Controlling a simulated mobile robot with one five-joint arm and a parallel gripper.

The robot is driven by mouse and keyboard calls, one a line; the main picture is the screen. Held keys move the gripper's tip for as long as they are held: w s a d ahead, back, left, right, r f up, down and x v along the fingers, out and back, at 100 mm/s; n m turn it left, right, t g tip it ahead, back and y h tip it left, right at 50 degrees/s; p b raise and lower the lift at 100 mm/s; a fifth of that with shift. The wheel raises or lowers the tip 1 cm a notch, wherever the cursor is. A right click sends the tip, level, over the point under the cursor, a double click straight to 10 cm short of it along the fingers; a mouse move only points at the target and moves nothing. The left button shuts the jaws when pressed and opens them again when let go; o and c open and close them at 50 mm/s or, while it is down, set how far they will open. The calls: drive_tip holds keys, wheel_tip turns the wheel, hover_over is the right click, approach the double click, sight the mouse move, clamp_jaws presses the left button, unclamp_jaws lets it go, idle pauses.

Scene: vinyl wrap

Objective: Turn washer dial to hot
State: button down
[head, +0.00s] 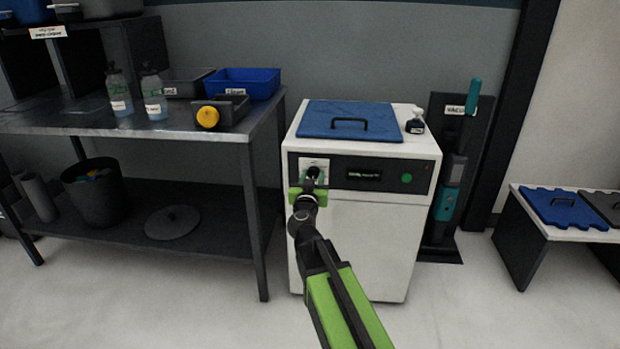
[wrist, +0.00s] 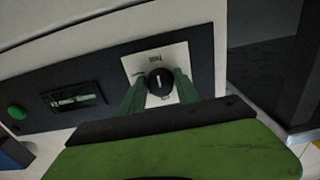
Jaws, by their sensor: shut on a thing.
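The white washer (head: 350,245) stands upright in the middle of the head view, with a dark control panel across its upper front. Its black dial (wrist: 160,81) sits on a pale label plate (wrist: 143,62) in the wrist view. A white mark on the dial points nearly up and down in that picture. The small lettering around it is too blurred to read. My gripper (head: 311,183) is at the dial, its green fingers closed on either side of it. In the head view my gripper partly hides the dial (head: 313,171).
A green button (head: 407,178) and a small display (head: 364,174) sit right of the dial. A blue lid (head: 340,131) and a small bottle (head: 415,123) are on top. A metal table (head: 225,136) stands left, a cordless vacuum (head: 450,185) right. Open floor lies in front.

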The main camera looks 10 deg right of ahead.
drive_tip(key=shift+a, duration=0.25)
drive_tip(key=c, duration=0.9)
unclamp_jaws()
drive_tip(key=shift+d, duration=0.1)
